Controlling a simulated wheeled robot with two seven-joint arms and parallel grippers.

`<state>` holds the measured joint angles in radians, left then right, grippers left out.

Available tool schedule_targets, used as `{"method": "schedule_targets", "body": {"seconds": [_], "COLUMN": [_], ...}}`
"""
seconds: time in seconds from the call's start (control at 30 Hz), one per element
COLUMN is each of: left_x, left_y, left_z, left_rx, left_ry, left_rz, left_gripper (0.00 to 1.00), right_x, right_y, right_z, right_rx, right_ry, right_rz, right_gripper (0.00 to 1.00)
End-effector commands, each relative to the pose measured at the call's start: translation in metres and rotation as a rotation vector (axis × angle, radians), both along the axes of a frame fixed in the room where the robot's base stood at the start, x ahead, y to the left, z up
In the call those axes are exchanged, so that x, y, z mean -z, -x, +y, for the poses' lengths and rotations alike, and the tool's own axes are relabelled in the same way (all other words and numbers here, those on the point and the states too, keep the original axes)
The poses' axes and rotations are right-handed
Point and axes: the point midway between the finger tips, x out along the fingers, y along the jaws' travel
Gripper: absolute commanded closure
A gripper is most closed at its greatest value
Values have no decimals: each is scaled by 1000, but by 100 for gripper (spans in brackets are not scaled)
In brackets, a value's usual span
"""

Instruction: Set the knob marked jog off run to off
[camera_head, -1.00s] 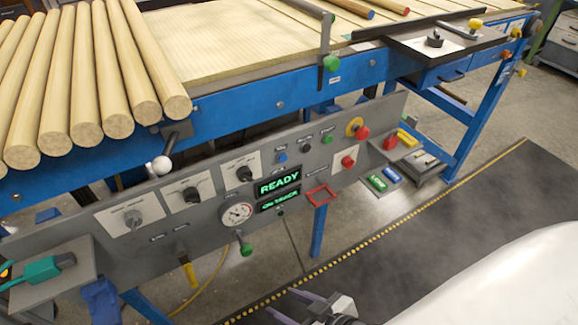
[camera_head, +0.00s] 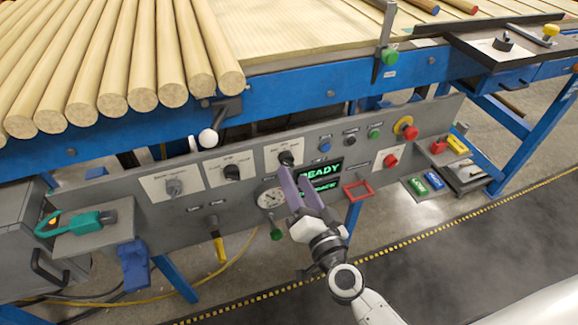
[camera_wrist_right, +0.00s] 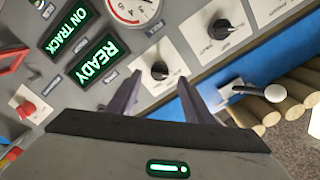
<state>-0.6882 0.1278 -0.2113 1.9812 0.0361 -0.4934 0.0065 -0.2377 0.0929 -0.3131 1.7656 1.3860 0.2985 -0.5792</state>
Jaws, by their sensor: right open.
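Three black rotary knobs sit on white plates along the grey control panel. The right-hand knob (camera_head: 286,158) is closest to the green display; its label is too small to read surely as jog off run. My right gripper (camera_head: 294,173) is open just in front of and below this knob, its fingers pointing at the panel. In the right wrist view the same knob (camera_wrist_right: 160,70) shows between the two fingertips (camera_wrist_right: 159,82), apparently not gripped. The middle knob (camera_head: 232,172) and the left knob (camera_head: 174,187) are farther left. My left gripper is out of view.
The display (camera_head: 320,172) reads READY, partly hidden by my fingers. A gauge (camera_head: 270,197), a red-framed part (camera_head: 357,190), a red mushroom button (camera_head: 408,131) and a white-ball lever (camera_head: 208,138) are near. Wooden rods (camera_head: 140,60) lie above the blue rail.

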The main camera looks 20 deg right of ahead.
Motion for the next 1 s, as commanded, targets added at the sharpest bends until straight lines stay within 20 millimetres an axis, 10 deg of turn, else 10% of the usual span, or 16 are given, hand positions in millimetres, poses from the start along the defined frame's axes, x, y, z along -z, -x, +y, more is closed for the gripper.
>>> {"method": "schedule_targets", "body": {"seconds": [0.3, 0.67, 0.9, 1.0], "left_x": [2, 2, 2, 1], "left_y": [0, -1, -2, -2], "left_z": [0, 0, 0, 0], "left_rx": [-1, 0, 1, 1], "left_ry": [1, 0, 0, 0], "left_rz": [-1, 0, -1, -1], "left_gripper": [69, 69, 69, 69], "right_x": [0, 0, 0, 0], "right_y": [-44, -49, -49, -49], "right_z": [2, 2, 2, 2], "right_rx": [-1, -1, -1, -1], "right_ry": [-1, -1, -1, -2], "right_rz": [0, 1, 1, 1], "right_gripper": [54, 54, 94, 95]}}
